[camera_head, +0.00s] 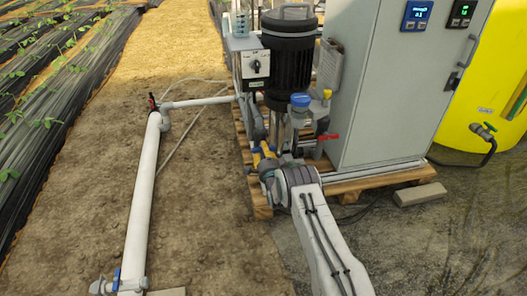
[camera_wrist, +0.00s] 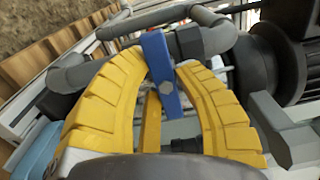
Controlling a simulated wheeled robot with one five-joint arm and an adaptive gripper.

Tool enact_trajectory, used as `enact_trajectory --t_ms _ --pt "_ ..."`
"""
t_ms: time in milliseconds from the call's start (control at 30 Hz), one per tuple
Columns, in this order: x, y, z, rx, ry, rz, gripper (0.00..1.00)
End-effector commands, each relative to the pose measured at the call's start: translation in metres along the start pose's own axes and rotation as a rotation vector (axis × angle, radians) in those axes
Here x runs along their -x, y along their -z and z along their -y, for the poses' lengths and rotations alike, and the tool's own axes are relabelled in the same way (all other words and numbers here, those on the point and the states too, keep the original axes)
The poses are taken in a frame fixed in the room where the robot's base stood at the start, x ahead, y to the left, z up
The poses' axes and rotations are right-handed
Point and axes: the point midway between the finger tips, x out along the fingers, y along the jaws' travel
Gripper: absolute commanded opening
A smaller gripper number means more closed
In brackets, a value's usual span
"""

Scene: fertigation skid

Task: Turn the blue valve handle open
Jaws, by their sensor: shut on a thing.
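The blue valve handle (camera_wrist: 157,58) is a flat bar with a bolt head, seen in the wrist view on a grey pipe fitting. My gripper (camera_wrist: 163,68) has its yellow ribbed fingers on either side of the bar and is shut on it. In the head view my gripper (camera_head: 262,153) reaches in low beside the pump's pipework. The handle there is hidden or too small to make out behind my fingers and arm.
The black pump motor (camera_head: 288,50), the grey control cabinet (camera_head: 385,100) and a red lever (camera_head: 328,137) stand close by on a wooden pallet (camera_head: 375,182). Another blue-handled valve (camera_head: 116,276) is on the white pipe (camera_head: 143,200) at left. Bare soil lies between.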

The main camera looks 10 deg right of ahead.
Motion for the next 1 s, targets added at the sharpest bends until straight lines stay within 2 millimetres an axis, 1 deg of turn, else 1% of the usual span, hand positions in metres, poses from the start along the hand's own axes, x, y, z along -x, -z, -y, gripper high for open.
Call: enact_trajectory --t_ms 33,100,267,467,667,1000 --pt "0.0002 0.0 -0.0009 0.0 -0.002 0.0 0.05" --pt "0.0003 0.0 -0.001 0.0 -0.002 0.0 0.0" --pt "0.0003 0.0 -0.0012 0.006 -0.003 0.0 0.0" --pt "0.0002 0.0003 -0.0014 0.064 -0.003 0.0 0.0" --pt "0.0001 0.0011 -0.0015 0.204 -0.004 -0.001 0.0" --pt "0.0 0.0025 -0.0008 0.524 -0.005 -0.002 0.0"
